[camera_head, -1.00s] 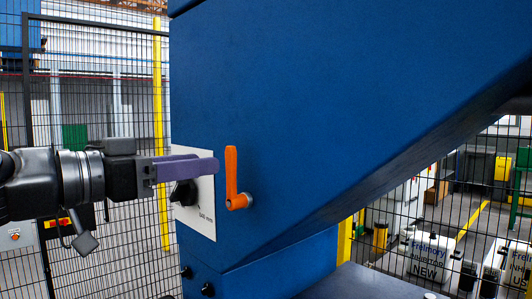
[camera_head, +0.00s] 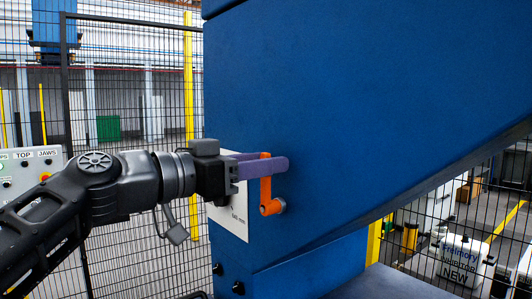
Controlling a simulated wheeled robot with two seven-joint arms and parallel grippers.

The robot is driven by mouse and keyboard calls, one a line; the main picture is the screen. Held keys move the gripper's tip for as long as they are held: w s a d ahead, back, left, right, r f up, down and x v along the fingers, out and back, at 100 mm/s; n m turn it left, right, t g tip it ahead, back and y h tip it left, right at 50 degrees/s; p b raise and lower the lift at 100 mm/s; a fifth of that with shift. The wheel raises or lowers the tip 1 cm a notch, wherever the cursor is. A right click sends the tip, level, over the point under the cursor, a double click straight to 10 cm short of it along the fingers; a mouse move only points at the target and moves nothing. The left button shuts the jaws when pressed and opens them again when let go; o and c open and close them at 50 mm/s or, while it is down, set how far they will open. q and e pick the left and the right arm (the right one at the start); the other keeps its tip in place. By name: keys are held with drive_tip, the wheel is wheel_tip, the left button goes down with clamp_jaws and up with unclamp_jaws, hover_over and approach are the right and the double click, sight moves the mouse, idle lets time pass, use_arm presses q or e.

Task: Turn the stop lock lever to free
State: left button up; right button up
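The orange lever (camera_head: 266,188) sits on the blue machine column, its handle pointing up from a round pivot at its lower end. My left gripper (camera_head: 273,163) reaches in from the left, with its purple fingers at the upper part of the handle. The near finger passes in front of the handle and hides part of it; the handle's top shows above that finger. The far finger is mostly hidden, and I cannot tell whether the fingers press on the handle. My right gripper is not in view.
The blue column (camera_head: 330,110) fills the middle and right. A white plate (camera_head: 236,226) beside the lever is partly covered by my gripper. A grey control panel (camera_head: 28,172) stands at the left. Black mesh fencing stands behind the column.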

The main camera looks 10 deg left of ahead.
use_arm(q)
drive_tip(key=shift+w+d, duration=0.25)
drive_tip(key=shift+w, duration=0.05)
drive_tip(key=shift+c, duration=0.4)
clamp_jaws()
idle(0.9)
